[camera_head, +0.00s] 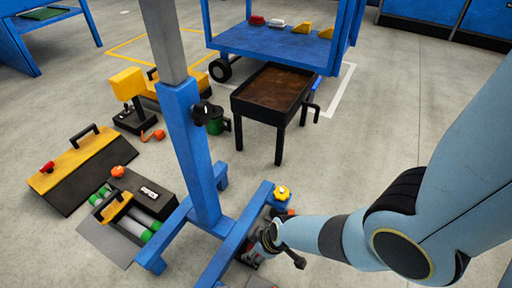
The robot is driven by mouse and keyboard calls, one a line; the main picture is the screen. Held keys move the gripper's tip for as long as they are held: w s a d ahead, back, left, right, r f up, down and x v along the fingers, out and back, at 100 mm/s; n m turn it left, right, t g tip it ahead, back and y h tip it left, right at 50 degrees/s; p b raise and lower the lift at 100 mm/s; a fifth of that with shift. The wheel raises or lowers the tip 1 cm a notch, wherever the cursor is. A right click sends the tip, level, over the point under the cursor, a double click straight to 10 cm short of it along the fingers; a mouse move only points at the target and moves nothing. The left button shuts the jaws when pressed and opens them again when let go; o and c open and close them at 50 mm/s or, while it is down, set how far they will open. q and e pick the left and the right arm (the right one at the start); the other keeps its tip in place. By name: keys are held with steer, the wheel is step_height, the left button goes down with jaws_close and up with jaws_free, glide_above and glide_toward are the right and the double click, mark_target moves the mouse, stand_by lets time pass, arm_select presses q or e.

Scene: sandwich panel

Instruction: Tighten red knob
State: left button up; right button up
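A red knob (47,167) sits on the left end of a yellow-and-black case on the floor at the left. An orange-red knob (118,171) stands on a black box (148,192) nearer the middle. I cannot tell which of them the task names. My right arm comes in from the right, and its gripper (270,240) is low beside the foot of a blue stand. A yellow knob (282,192) and a small orange-red part (290,212) are just above it. The fingers are small and partly hidden, so their opening is unclear. My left gripper is out of view.
The blue stand (194,150) with spread feet rises between the gripper and the boxes at left. A dark rusty tray table (275,92) and a blue cart (270,42) stand behind. Grey floor is clear at right.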

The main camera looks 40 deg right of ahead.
steer(key=shift+m+h+p, duration=0.4)
steer(key=shift+m, duration=0.7)
steer(key=o, duration=1.1)
steer(key=shift+o, duration=0.2)
steer(key=shift+s+a, duration=0.1)
steer(key=shift+s+r, duration=0.15)
steer(key=shift+r, duration=0.3)
steer(key=v, duration=1.1)
